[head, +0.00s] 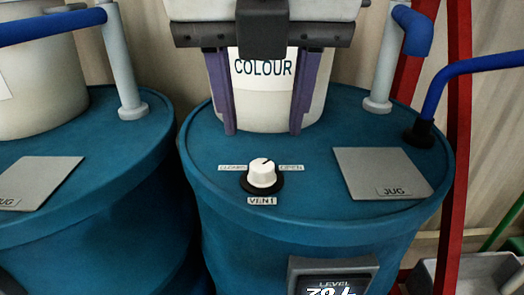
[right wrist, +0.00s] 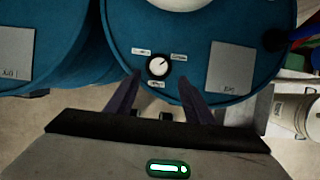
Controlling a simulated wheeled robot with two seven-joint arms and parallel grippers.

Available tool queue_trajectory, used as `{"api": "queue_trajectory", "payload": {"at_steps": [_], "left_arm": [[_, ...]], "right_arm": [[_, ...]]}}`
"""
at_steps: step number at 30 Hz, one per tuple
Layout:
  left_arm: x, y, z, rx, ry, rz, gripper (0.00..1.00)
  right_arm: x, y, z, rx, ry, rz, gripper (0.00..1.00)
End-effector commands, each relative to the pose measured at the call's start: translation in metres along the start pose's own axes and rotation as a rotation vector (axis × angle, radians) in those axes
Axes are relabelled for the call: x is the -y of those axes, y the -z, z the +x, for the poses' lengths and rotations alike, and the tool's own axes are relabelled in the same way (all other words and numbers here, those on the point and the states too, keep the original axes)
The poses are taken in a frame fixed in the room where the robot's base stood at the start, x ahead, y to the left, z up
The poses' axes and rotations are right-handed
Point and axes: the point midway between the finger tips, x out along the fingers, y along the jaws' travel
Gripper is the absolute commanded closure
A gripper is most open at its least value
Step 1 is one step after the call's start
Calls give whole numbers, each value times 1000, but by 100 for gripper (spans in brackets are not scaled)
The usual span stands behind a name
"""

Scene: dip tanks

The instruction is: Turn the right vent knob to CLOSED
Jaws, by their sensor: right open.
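The white vent knob (head: 263,174) sits on a black base on top of the right blue tank (head: 230,208). A CLOSED label (head: 232,168) is at its left, an OPEN label (head: 291,168) at its right and a VENT label (head: 262,201) below. The knob's dark pointer line leans up and right, toward the OPEN side; it also shows in the right wrist view (right wrist: 158,66). My right gripper (head: 263,131) is open and empty, its two purple fingers apart and clear of the knob. In the right wrist view its fingertips (right wrist: 159,78) flank the knob's near side. My left gripper is not in view.
A pale pot marked COLOUR (head: 268,103) stands behind the fingers. A grey JUG plate (head: 375,172) lies right of the knob. A grey post (head: 385,65) and a blue pipe (head: 470,66) rise behind. A second blue tank (head: 100,165) stands at left.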

Motion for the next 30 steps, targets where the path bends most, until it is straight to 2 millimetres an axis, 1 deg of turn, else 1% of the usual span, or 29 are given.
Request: {"api": "queue_trajectory", "payload": {"at_steps": [9,12,15,21,28,29,30], "left_arm": [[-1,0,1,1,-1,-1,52],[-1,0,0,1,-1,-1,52],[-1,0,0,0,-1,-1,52],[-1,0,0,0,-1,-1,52],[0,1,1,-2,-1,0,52],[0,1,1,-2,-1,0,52],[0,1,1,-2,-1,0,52]], "right_arm": [[0,2,56,-7,-2,-3,52],[0,2,73,-7,-2,-5,52],[-1,2,85,-7,-3,-5,52],[-1,2,97,-5,-5,-5,52],[-1,2,97,-5,-5,-5,52],[-1,2,97,-5,-5,-5,56],[-1,2,97,-5,-5,-5,62]]}}
